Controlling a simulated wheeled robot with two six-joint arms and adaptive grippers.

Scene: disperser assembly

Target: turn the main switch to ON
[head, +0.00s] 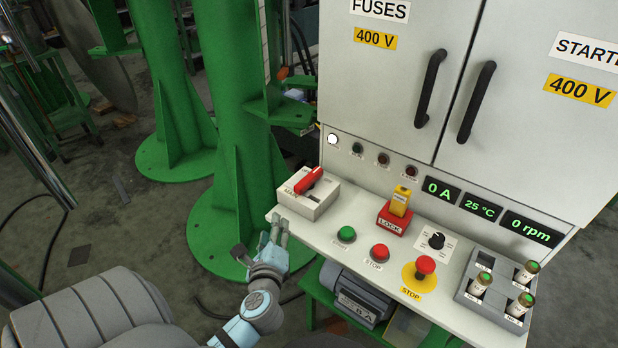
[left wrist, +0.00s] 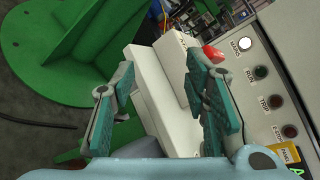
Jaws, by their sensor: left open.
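The main switch is a cream box (head: 305,198) at the left end of the cabinet's ledge, with a red lever (head: 308,181) on top lying at a slant. In the left wrist view the red lever (left wrist: 213,52) shows partly, just past the right finger; the cream box (left wrist: 150,65) lies beyond the fingers. My left gripper (head: 279,229) is open and empty, in front of the switch box and apart from the lever. Its two green-padded fingers stand wide apart in the left wrist view (left wrist: 160,80). The ON and OFF marks are too small to read. My right gripper is not in view.
The ledge also carries a green button (head: 346,234), red stop button (head: 380,252), yellow padlock piece on a red LOCK block (head: 393,219), black knob (head: 436,240), red emergency stop (head: 425,265) and fuse tray (head: 480,300). A green column (head: 235,130) stands left. The white lamp (head: 333,139) looks lit.

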